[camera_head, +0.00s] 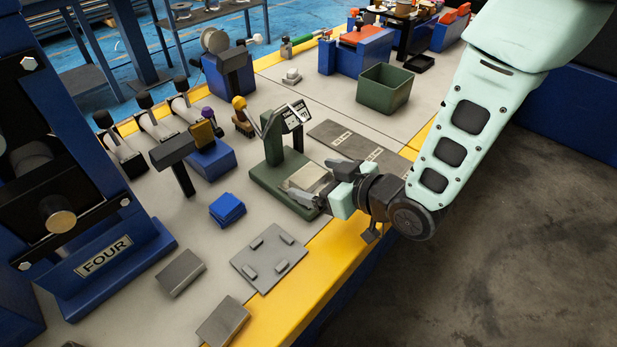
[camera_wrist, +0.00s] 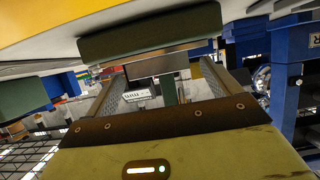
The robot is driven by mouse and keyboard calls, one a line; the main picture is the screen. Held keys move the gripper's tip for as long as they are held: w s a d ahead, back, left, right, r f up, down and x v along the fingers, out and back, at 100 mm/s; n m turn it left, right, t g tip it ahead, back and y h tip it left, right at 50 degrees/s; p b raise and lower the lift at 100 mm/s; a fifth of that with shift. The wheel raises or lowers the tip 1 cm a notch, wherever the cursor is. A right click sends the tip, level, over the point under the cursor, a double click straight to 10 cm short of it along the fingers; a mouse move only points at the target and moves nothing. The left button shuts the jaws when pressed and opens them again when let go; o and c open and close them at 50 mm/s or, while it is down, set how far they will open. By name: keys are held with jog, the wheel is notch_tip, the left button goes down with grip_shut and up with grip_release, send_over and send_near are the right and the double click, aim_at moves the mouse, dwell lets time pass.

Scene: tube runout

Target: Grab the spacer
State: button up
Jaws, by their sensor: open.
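No part is labelled as the spacer, and I cannot tell for sure which it is. Plain grey metal blocks lie on the bench, one left of the peg plate (camera_head: 181,272) and one at the front edge (camera_head: 222,320). My gripper (camera_head: 320,183) is open, with its fingers spread at the pale pan of a green bench instrument (camera_head: 268,183). The wrist view shows the instrument's green base (camera_wrist: 150,32) at the top, apparently upside down, and its display (camera_wrist: 138,96). A dark grey shape (camera_wrist: 150,66) shows between the fingers; I cannot tell what it is or whether they touch it.
A grey plate with several pegs (camera_head: 269,257) and a blue stack (camera_head: 227,209) lie left of my gripper. The blue press marked FOUR (camera_head: 105,258) stands at far left. A green bin (camera_head: 384,90) stands farther back. Dark mats (camera_head: 345,138) lie behind my gripper.

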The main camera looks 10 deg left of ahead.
jog(key=shift+x, duration=0.75)
jog(key=shift+r, duration=0.15)
jog(key=c, duration=1.5)
